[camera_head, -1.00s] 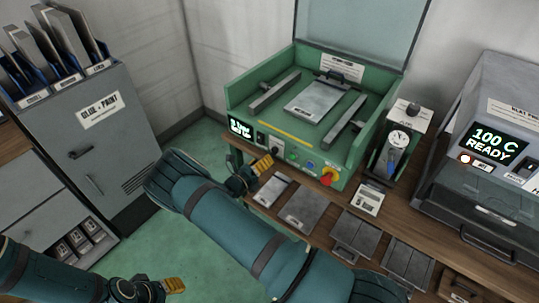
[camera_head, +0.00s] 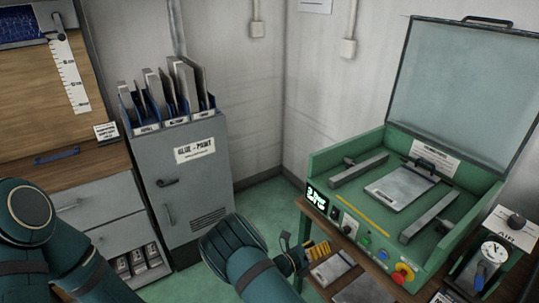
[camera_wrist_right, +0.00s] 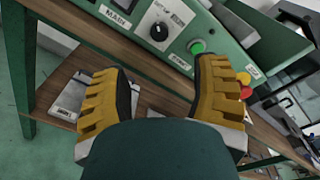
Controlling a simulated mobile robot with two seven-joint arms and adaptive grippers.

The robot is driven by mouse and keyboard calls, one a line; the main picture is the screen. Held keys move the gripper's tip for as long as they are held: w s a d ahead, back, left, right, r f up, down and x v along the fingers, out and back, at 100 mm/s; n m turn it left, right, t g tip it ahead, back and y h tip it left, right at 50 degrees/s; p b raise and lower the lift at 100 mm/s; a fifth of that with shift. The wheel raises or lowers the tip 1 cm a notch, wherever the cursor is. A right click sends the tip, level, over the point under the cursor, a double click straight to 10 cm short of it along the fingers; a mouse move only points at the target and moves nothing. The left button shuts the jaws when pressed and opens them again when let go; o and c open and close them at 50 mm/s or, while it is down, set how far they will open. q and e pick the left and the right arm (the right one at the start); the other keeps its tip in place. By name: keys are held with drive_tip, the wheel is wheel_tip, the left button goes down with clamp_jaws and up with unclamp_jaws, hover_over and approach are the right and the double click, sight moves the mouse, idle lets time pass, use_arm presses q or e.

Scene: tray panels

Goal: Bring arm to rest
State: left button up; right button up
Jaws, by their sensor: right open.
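My right gripper (camera_head: 318,250) is in front of the left part of the green machine's control panel, low by the bench edge. In the wrist view its two yellow fingers (camera_wrist_right: 160,88) are spread apart with nothing between them. The panel's knob and green button show just beyond the fingers in that view. My right arm comes up from the bottom of the head view. My left arm fills the lower left corner, and its gripper is outside the picture.
The green machine (camera_head: 318,167) has its lid (camera_head: 460,95) raised and a flat metal plate (camera_head: 400,187) inside. Grey plates (camera_head: 332,268) lie on the bench ledge before it. A grey cabinet (camera_head: 190,185) stands left, with a wooden-topped drawer unit beyond. Green floor shows between cabinet and bench.

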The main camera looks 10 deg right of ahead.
drive_tip(key=s+a+f+m+g+y, duration=0.2)
drive_tip(key=s+f+m+g+y, duration=0.4)
drive_tip(key=s, duration=0.4)
drive_tip(key=s+a+f+m+g+y, duration=0.2)
drive_tip(key=s+f+m+g+y, duration=0.35)
drive_tip(key=s, duration=0.55)
drive_tip(key=s+a+m+t+y, duration=0.1)
drive_tip(key=s+a+m+y, duration=0.35)
drive_tip(key=a+m, duration=0.4)
drive_tip(key=w+a+r+m+t+y, duration=0.3)
drive_tip(key=r+m, duration=0.4)
drive_tip(key=m, duration=0.5)
drive_tip(key=shift+a+t+y, duration=0.6)
drive_tip(key=shift+t, duration=0.35)
drive_tip(key=shift+w+d+r+m+t, duration=0.1)
drive_tip(key=shift+w+r+m+t, duration=0.25)
drive_tip(key=shift+m, duration=0.35)
drive_tip(key=shift+c, duration=0.3)
